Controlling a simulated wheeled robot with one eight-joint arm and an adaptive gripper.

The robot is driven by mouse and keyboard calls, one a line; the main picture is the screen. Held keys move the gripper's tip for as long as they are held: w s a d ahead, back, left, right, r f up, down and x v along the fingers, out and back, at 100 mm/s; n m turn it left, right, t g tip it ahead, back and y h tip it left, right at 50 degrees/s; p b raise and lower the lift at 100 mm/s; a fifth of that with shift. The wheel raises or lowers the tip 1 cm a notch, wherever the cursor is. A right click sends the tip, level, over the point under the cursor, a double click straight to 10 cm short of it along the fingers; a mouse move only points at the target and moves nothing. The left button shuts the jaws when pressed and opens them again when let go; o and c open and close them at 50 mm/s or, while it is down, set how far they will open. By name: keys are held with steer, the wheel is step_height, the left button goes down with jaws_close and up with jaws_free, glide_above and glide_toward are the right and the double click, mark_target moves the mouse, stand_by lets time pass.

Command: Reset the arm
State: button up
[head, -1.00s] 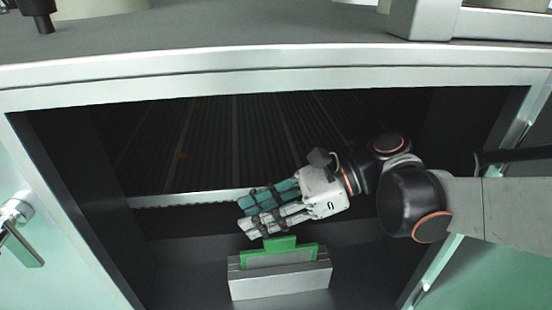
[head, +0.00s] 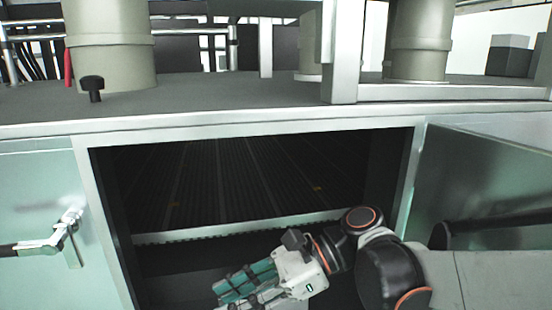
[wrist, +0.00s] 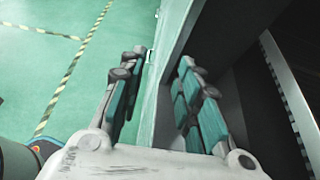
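My gripper (head: 230,296) is low in the head view, in front of the open cabinet (head: 250,138), with its teal-padded fingers pointing left and down. Part of it is cut off by the bottom edge. My arm comes in from the right. In the wrist view my gripper (wrist: 158,88) has its two fingers well apart with nothing between them. The cabinet's edge and the green floor (wrist: 40,80) show behind the fingers.
The right cabinet door (head: 490,175) stands open behind my arm. The left door (head: 35,200), with a metal handle (head: 68,232), looks shut. A grey worktop (head: 200,95) above carries thick beige columns (head: 110,45). Striped tape (wrist: 75,65) marks the floor.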

steer(key=d+f+n+t+h, duration=0.3)
steer(key=d+n+t+h, duration=0.2)
steer(key=d, duration=0.8)
steer(key=d+f+n+t+h, duration=0.3)
steer(key=d+n+t+h, duration=0.2)
steer(key=d+n, duration=0.5)
steer(key=shift+s+d+f+h, duration=0.2)
steer(key=shift+s+d+h, duration=0.15)
steer(key=shift+d+h, duration=1.3)
steer(key=shift+d+r+y, duration=0.1)
steer(key=shift+d+y, duration=0.15)
